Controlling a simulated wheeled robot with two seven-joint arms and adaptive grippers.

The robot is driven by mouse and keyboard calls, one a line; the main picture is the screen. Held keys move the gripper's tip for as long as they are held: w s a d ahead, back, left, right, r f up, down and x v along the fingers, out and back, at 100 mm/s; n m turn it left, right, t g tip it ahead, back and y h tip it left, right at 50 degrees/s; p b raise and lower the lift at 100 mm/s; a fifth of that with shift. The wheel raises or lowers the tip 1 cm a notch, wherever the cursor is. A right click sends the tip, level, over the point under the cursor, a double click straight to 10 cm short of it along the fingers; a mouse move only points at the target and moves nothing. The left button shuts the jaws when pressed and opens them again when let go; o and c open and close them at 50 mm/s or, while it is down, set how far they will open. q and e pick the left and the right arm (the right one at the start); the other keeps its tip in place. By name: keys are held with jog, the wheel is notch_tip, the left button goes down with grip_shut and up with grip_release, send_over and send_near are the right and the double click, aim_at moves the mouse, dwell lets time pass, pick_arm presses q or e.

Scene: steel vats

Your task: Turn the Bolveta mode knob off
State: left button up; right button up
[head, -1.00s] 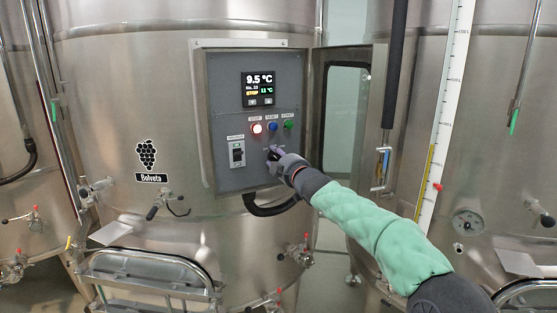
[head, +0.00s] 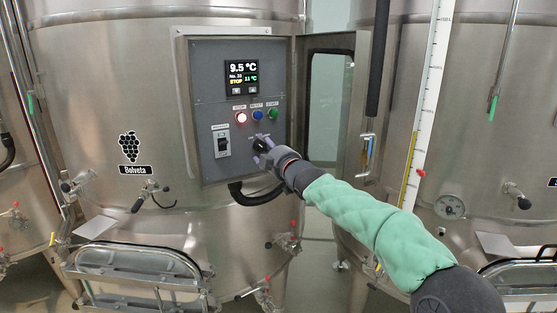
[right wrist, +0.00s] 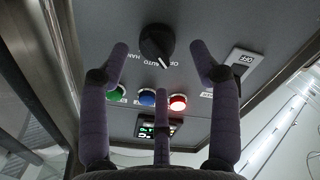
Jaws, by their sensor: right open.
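The mode knob (right wrist: 157,46) is a black round knob with a white pointer line, on the grey control panel (head: 207,103) of the Bolveta vat. Lettering reading OFF, AUTO and HAN shows beside it in the right wrist view. My right gripper (right wrist: 160,62) is open, its fingers spread on both sides of the knob and apart from it. My left gripper is not in view.
Above the knob are a lit red button (head: 241,117), a blue button (head: 257,115), a green button (head: 272,114) and a display (head: 242,78). A breaker switch (head: 222,141) is to the left. The open panel door (head: 362,100) stands right of the box.

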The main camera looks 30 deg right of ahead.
jog(key=s, duration=0.8)
jog(key=shift+s, duration=0.4)
